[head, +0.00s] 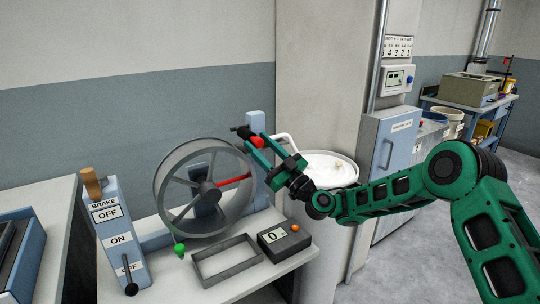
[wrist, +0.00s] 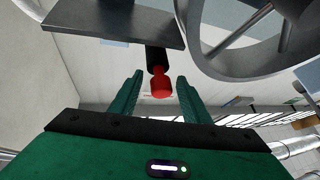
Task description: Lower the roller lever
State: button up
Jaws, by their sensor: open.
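The roller lever, a short black rod with a red end (head: 257,141), stands out near the top of a blue post behind a grey spoked wheel (head: 204,190). In the wrist view its red end (wrist: 161,88) shows between the two green fingers. My gripper (head: 257,147) is open around that end, with a gap visible on each side in the wrist view (wrist: 160,77). I cannot tell whether a finger touches it. My gripper partly hides the lever in the head view.
A blue brake stand (head: 118,222) with a wooden-handled lever and a black-knobbed lever is at left. A grey open frame (head: 227,262) and a counter box (head: 284,243) lie on the bench in front of the wheel.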

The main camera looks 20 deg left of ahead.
jog(key=v, duration=1)
jog(key=shift+f, duration=0.2)
jog(key=shift+d, duration=0.1)
